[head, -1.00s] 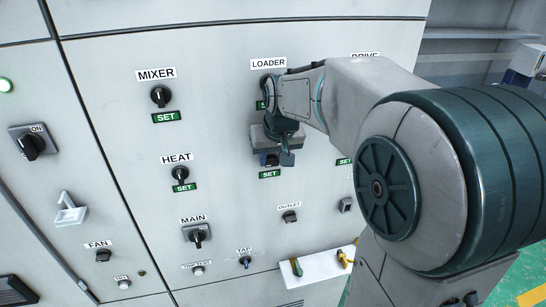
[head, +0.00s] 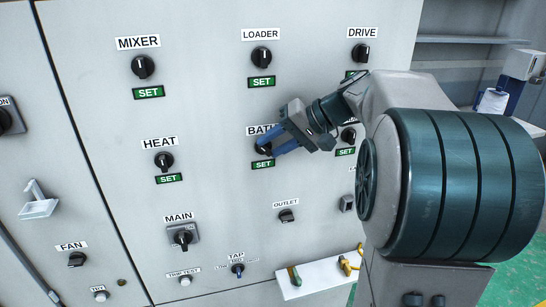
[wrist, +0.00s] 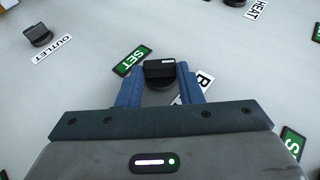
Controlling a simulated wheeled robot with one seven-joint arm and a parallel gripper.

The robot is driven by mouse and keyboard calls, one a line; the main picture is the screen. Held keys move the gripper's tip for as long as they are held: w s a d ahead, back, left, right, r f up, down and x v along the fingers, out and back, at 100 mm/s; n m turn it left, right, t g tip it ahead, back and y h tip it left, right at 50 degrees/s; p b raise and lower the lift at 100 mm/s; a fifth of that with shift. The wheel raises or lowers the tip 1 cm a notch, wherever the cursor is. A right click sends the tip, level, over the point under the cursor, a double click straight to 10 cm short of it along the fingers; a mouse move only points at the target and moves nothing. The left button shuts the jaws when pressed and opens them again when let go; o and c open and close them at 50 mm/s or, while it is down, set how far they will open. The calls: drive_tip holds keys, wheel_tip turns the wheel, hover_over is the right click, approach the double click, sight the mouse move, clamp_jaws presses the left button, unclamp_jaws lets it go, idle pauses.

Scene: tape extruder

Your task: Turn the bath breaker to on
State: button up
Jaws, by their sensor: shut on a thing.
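The bath breaker is a black rotary knob (head: 264,149) on the light grey panel, below a partly covered label that starts "BAT". A green SET plate (head: 263,164) sits just below it. In the wrist view the knob (wrist: 159,69) stands between the two blue fingers. My gripper (head: 266,148) reaches it from the right and is shut on the knob. In the wrist view my gripper (wrist: 158,74) has one finger on each side of the knob's raised grip. The SET plate (wrist: 132,61) is beside the left finger; the label is partly hidden behind the right finger.
The LOADER knob (head: 261,55) is above and the HEAT knob (head: 164,161) is to the left. The OUTLET knob (head: 286,216) is below. Another knob (head: 349,134) is close to the right of my wrist. A white ledge with handles (head: 318,285) juts out at the bottom.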

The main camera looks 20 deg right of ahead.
drive_tip(key=y+b, duration=0.1)
drive_tip(key=f+y+b, duration=0.1)
drive_tip(key=y+b, duration=0.1)
drive_tip(key=m+t+y+b, duration=0.1)
drive_tip(key=shift+d+f+b, duration=0.25)
drive_tip(key=shift+d+b, duration=0.05)
drive_tip(key=shift+d, duration=0.05)
drive_tip(key=m+y+b, duration=0.1)
drive_tip(key=y+b, duration=0.2)
drive_tip(key=shift+f+t, duration=0.2)
drive_tip(key=shift+t, duration=0.2)
drive_tip(key=shift+m+y, duration=0.3)
drive_tip(key=o, duration=1)
drive_tip(key=v, duration=1.3)
drive_tip(key=shift+s+d, duration=0.2)
drive_tip(key=shift+d, duration=0.15)
